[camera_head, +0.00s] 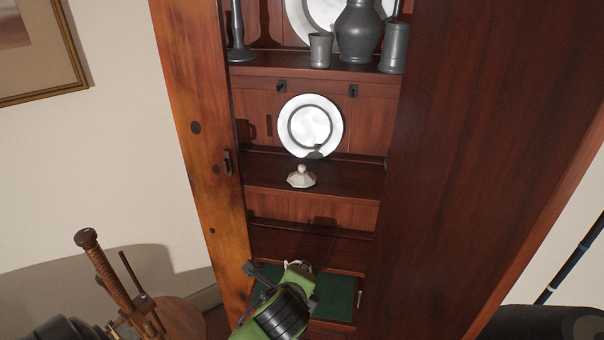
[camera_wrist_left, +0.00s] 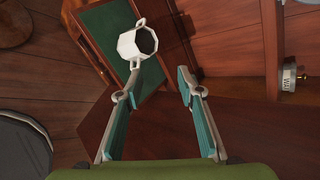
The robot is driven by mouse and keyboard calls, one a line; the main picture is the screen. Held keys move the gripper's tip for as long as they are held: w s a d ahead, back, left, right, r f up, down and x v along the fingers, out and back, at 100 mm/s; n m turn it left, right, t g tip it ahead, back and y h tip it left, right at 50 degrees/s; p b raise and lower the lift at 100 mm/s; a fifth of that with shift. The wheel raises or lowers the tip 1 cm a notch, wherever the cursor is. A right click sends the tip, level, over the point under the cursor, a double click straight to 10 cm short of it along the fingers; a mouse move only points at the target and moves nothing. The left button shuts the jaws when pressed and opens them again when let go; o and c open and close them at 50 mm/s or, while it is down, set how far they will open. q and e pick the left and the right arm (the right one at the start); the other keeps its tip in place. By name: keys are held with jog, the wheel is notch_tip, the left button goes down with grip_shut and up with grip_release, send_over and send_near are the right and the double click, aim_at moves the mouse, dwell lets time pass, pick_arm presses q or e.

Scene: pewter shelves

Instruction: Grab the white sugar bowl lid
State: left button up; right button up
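The white sugar bowl lid (camera_head: 301,177), faceted with a small knob, sits on the middle shelf of the wooden cabinet, in front of a round plate. My left gripper (camera_head: 278,270) is low in front of the cabinet, below and apart from the lid. In the left wrist view my left gripper (camera_wrist_left: 158,80) is open, with nothing between its fingers. The white two-handled sugar bowl (camera_wrist_left: 137,43) stands lidless on a green surface beyond the fingertips. I cannot clearly make out the lid in the wrist view. My right gripper is out of view.
The plate (camera_head: 310,126) leans upright behind the lid. Pewter vessels, including a jug (camera_head: 360,30) and a cup (camera_head: 320,50), stand on the shelf above. The cabinet's wooden sides flank the shelves. The lid's shelf is clear on both sides. A wooden spindle object (camera_head: 105,270) stands lower left.

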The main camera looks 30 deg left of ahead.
aim_at(302, 170)
pick_arm(q)
jog(key=w+a+r+m+t+y, duration=0.2)
jog(key=w+a+r+m, duration=0.1)
jog(key=w+r+m, duration=0.4)
jog(key=w+a+r+m+t+y, duration=0.25)
jog(key=w+r+m, duration=0.2)
jog(key=r, duration=0.45)
jog(key=x, duration=0.4)
jog(key=p+x, duration=0.1)
jog(key=x, duration=0.3)
jog(key=shift+s+a, duration=0.1)
jog(key=shift+a, duration=0.2)
jog(key=p+x, duration=0.1)
jog(key=x, duration=0.3)
jog(key=shift+a, duration=0.1)
jog(key=shift+w+a+f+p, duration=0.2)
jog(key=shift+w+a+p, duration=0.1)
jog(key=shift+w, duration=0.2)
jog(key=shift+c, duration=0.3)
grip_shut()
